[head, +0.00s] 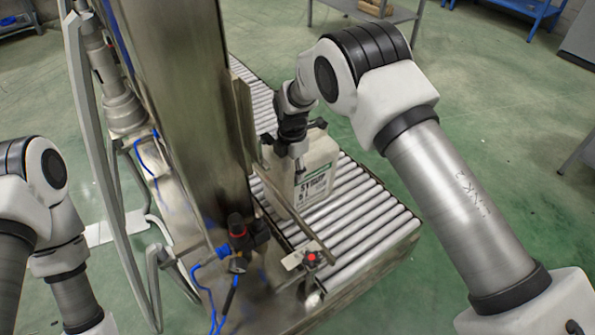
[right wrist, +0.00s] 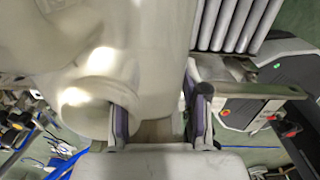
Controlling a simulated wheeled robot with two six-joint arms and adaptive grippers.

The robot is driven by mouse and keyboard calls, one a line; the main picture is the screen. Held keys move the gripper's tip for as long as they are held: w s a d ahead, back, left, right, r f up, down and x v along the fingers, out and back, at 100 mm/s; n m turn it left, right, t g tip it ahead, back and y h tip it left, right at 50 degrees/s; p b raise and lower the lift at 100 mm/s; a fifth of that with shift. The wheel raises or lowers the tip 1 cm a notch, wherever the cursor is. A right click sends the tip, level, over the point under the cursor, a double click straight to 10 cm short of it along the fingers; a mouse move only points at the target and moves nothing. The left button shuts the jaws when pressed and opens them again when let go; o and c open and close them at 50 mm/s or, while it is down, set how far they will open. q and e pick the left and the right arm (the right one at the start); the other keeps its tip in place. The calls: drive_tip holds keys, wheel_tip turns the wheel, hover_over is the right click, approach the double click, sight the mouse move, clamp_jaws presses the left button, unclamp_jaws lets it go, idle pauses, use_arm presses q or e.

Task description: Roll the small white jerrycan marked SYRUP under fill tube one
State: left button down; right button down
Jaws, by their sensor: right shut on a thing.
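The white jerrycan (head: 320,165) stands upright on the roller conveyor (head: 352,220), beside the steel column. Its dark label lettering starts with "SY" in the head view; the rest is hard to read. My right gripper (head: 296,152) reaches down onto its top. In the right wrist view, the jerrycan (right wrist: 150,45) fills the upper left, and the fingers of my right gripper (right wrist: 160,125) are closed on a pale part at its top, likely the handle. My left arm shows at the left edge, but its gripper is out of view. I cannot make out fill tube one.
A tall steel column (head: 185,90) stands left of the conveyor and hides part of it. A guide rail (head: 295,222) runs along the conveyor's near side. A valve with blue hoses (head: 238,232) sits at the column's foot. Bare rollers lie in front of the jerrycan.

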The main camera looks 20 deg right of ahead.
drive_tip(key=c, duration=0.5)
unclamp_jaws()
wheel_tip(320, 180, up, 12)
drive_tip(key=shift+f, duration=0.1)
